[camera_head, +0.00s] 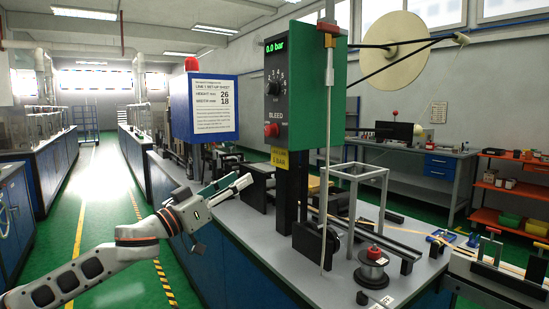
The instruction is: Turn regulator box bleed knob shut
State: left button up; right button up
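The regulator box (297,90) is a tall green-sided box with a dark front on a black post. Its display (275,46) reads 0.0 bar. A black dial (274,88) with numbers sits mid-front. The red bleed knob (271,130) is below the word BLEED; its turn position is too small to tell. My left gripper (243,180) is left of the post, lower than the knob and apart from it. Its two fingers look spread, with nothing visible between them. My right gripper is not in view.
A blue box with a set-up sheet (214,106) and red lamp stands left of the regulator. A thin upright rod (328,150) with a red top stands by its right side. A reel (397,52) hangs upper right. A spool (372,270) and clear frame (357,200) stand on the bench.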

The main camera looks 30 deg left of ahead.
pick_arm(q)
jog(key=h+b, duration=0.1)
jog(key=h, duration=0.1)
send_near(267, 132)
jog(key=w, duration=0.2)
jog(key=w+b, duration=0.1)
jog(key=w+d+r, duration=0.1)
jog(key=shift+m+t+b, duration=0.3)
jog(key=shift+t, duration=0.1)
jog(key=shift+w+r, duration=0.15)
jog(key=shift+w, duration=0.05)
jog(key=shift+w+d+r, duration=0.2)
jog(key=shift+w+d, duration=0.05)
jog(key=shift+w, duration=0.2)
jog(key=shift+w+r+p, duration=0.4)
jog(key=shift+w+d, duration=0.1)
jog(key=shift+w, duration=0.2)
jog(key=shift+w+d+r, duration=0.1)
jog(key=shift+w+r, duration=0.05)
jog(key=shift+w+d+p, duration=0.15)
jog(key=shift+w+p, duration=0.2)
jog(key=shift+w, duration=0.05)
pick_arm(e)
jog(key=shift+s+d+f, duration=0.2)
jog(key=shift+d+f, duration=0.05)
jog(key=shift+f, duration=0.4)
